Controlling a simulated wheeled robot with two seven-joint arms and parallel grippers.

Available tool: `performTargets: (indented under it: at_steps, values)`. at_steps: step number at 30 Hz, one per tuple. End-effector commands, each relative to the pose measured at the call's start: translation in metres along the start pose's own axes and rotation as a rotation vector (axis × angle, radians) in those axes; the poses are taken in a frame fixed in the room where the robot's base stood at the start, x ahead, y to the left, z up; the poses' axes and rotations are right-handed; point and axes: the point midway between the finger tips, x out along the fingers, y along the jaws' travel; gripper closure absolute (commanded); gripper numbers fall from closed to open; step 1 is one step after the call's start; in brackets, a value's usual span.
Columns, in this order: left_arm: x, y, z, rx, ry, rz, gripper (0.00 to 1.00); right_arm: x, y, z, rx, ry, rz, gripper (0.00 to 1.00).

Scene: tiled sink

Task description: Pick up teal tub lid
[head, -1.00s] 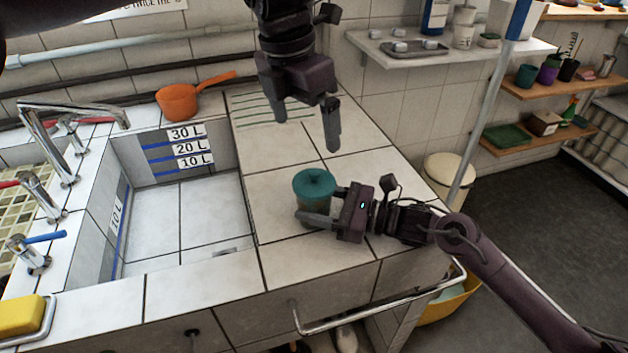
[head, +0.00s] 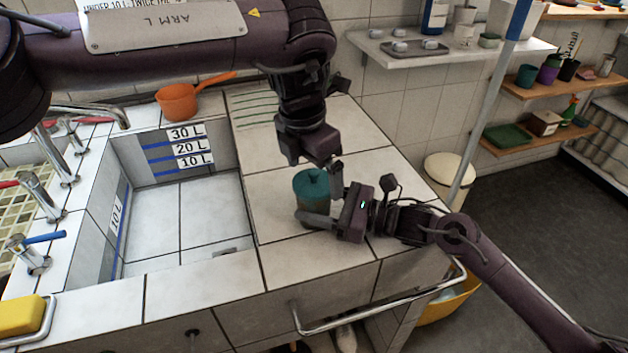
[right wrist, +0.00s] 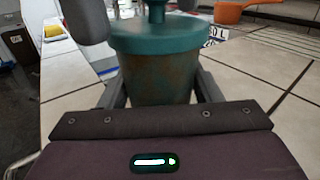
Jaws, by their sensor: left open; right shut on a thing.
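The teal tub lid (head: 308,181) sits on the tub (right wrist: 158,76), which stands upright on the tiled counter right of the basin. In the right wrist view the lid (right wrist: 160,38) is a flat disc with a knob on top, and the tub below is brownish and mottled. My right gripper (head: 320,209) is shut on the tub's body below the lid, one finger on each side. My left gripper (head: 317,170) is open, pointing down just above and beside the lid. One of its fingers shows beside the knob in the right wrist view (right wrist: 86,20); the other is hidden there.
The sunken basin (head: 190,222) lies left of the tub. An orange saucepan (head: 178,102) stands at the back. A metal rail (head: 385,309) runs along the counter's front edge. A shelf (head: 465,50) hangs at the back right. Counter tiles around the tub are clear.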

Motion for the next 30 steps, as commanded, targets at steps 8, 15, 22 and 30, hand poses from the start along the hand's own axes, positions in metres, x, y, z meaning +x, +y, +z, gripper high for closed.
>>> performTargets:
  at_steps: [8, 15, 22, 30]
  values:
    - [0.004, 0.000, 0.000, 0.000, 0.000, 0.000, 0.03, 0.000, 0.000, 0.000, 0.000, 0.001, -0.001, 0.69]
    - [0.004, 0.000, 0.000, 0.000, 0.000, 0.000, 0.33, 0.000, 0.000, 0.000, 0.000, 0.001, -0.001, 0.69]
    - [0.004, 0.000, 0.000, 0.000, -0.001, 0.000, 0.51, 0.000, 0.000, 0.000, 0.000, 0.001, -0.001, 0.69]
    - [-0.010, 0.000, 0.003, 0.000, -0.003, 0.001, 0.51, 0.000, 0.000, 0.000, 0.000, 0.001, -0.001, 0.69]
